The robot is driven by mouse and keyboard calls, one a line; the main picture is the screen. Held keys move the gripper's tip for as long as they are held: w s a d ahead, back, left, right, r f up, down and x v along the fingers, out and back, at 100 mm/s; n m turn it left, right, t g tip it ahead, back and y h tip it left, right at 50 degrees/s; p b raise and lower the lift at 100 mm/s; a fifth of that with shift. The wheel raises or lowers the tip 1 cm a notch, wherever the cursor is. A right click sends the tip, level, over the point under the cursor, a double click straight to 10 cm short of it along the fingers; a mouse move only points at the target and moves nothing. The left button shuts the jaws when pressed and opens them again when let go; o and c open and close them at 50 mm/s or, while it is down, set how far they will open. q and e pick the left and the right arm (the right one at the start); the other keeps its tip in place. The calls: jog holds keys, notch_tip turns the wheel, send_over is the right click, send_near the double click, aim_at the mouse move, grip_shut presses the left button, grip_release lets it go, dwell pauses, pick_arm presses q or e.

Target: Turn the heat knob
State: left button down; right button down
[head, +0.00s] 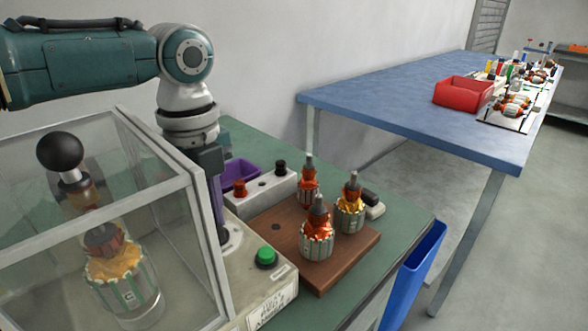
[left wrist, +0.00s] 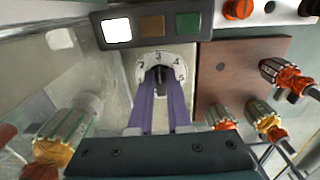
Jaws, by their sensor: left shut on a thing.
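The heat knob (left wrist: 158,74) is a small dark knob on a white numbered dial (left wrist: 146,56) in the left wrist view. The numbers 2, 3, 4 and 5 show around it. My left gripper (left wrist: 158,92) has purple fingers that reach down to the dial, one on each side of the knob, and are shut on it. In the head view my left gripper (head: 219,214) points down at the machine's panel, and the dial (head: 232,236) shows only in part beside the fingers. The fingers hide much of the knob. My right gripper is in neither view.
A clear box (head: 150,170) with a black ball-topped handle stands left of the gripper. A green button (head: 266,257) sits close right. A brown board (head: 346,264) holds several armatures. In the left wrist view a white lamp (left wrist: 117,30) is lit above the dial.

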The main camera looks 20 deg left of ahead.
pick_arm(q)
jog(key=shift+m, duration=0.3)
jog(key=m, duration=0.4)
jog(key=shift+w+d, duration=0.1)
jog(key=shift+w, duration=0.05)
jog(key=shift+w+d+m, duration=0.1)
jog(key=shift+m, duration=1.2)
jog(key=shift+w+d+m, duration=0.1)
jog(key=shift+m, duration=1.2)
jog(key=c, duration=0.9)
grip_release()
jog(key=shift+s, duration=0.1)
jog(key=shift+o, duration=0.2)
notch_tip(320, 180, up, 10)
jog(key=p, duration=0.1)
